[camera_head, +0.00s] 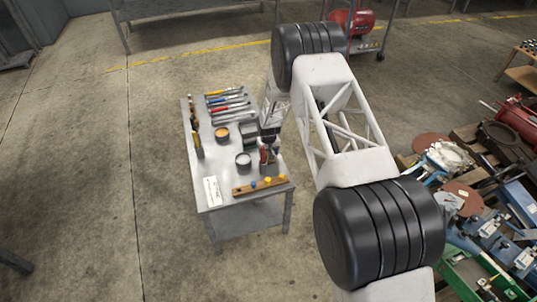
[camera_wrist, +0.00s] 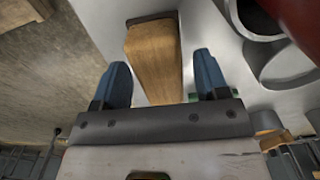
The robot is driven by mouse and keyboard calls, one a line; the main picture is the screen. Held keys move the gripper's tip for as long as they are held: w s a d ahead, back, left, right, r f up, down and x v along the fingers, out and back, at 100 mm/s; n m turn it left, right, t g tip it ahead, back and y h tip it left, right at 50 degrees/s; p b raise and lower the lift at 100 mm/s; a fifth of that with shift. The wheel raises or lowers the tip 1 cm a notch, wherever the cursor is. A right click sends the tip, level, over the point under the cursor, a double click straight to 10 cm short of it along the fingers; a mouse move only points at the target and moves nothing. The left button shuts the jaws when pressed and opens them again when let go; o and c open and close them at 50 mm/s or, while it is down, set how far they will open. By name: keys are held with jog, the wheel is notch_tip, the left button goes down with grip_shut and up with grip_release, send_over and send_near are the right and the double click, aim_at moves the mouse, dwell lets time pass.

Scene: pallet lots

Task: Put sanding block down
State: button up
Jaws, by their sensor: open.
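The sanding block appears to be the wooden block with a dark edge (camera_wrist: 155,60) in the wrist view. It lies on the pale grey table top, near the table's edge. My gripper (camera_wrist: 168,85) is open, with its two blue fingertips apart on either side of the block's near end. I cannot tell whether either finger touches it. In the head view my gripper (camera_head: 268,134) is low over the right side of the metal table (camera_head: 222,172), and the block cannot be made out there.
The table holds a row of hand tools (camera_head: 228,104), an orange-topped can (camera_head: 222,134), a grey can (camera_head: 243,162), bottles (camera_head: 265,153), a wooden bar with yellow knobs (camera_head: 260,186) and a white sheet (camera_head: 212,190). In the wrist view, a can (camera_wrist: 285,70) and a red object (camera_wrist: 300,22) are close right.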

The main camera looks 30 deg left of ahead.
notch_tip(320, 180, up, 11)
jog(key=shift+r, duration=0.2)
dwell(0.5)
dwell(0.3)
dwell(0.5)
